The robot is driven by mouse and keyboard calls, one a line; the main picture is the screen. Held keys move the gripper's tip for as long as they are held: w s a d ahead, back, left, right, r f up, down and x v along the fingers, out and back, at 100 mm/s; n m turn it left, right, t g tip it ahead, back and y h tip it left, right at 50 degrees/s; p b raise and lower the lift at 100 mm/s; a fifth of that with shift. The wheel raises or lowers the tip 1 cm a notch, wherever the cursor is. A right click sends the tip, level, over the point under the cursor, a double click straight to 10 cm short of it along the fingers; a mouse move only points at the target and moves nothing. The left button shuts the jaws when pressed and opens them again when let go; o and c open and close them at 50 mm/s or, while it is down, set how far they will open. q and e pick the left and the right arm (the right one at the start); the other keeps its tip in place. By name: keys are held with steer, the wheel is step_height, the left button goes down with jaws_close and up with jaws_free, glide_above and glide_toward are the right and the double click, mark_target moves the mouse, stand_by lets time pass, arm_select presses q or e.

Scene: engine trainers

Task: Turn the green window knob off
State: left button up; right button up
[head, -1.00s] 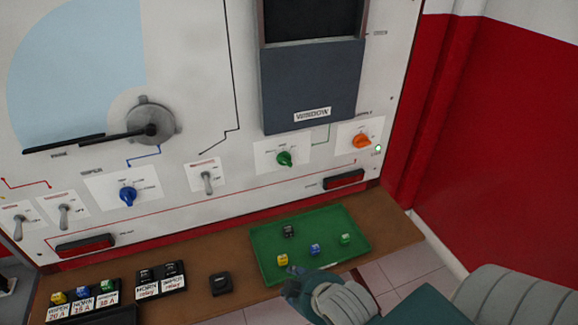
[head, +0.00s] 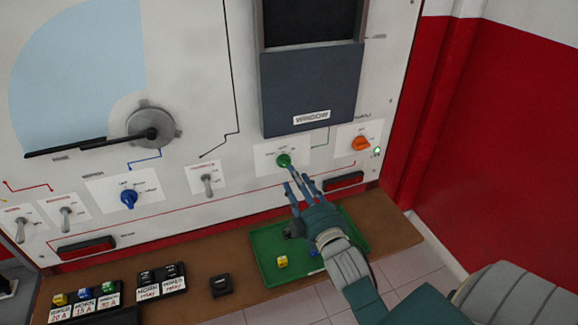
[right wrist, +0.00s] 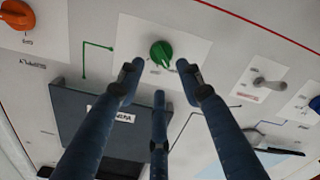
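The green window knob (head: 284,160) sits on a white label plate on the panel, below the grey box marked WINDOW (head: 312,90). It also shows in the right wrist view (right wrist: 161,53), ahead of the fingertips. My right gripper (head: 298,184) reaches up to the panel just below the knob. In the right wrist view its fingers (right wrist: 158,85) are spread apart and empty, with the knob framed between the two upper ones. I cannot tell whether any finger touches the knob. My left gripper is not in view.
An orange knob (head: 360,144) with a lit green lamp (head: 377,151) is to the right. A toggle switch (head: 207,185) and a blue knob (head: 129,199) are to the left. A green tray (head: 262,236) with small fuses lies on the brown shelf (head: 405,232) below.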

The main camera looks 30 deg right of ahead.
mark_target(287, 165)
steer(key=p+x, duration=0.1)
steer(key=x, duration=0.5)
jaws_close()
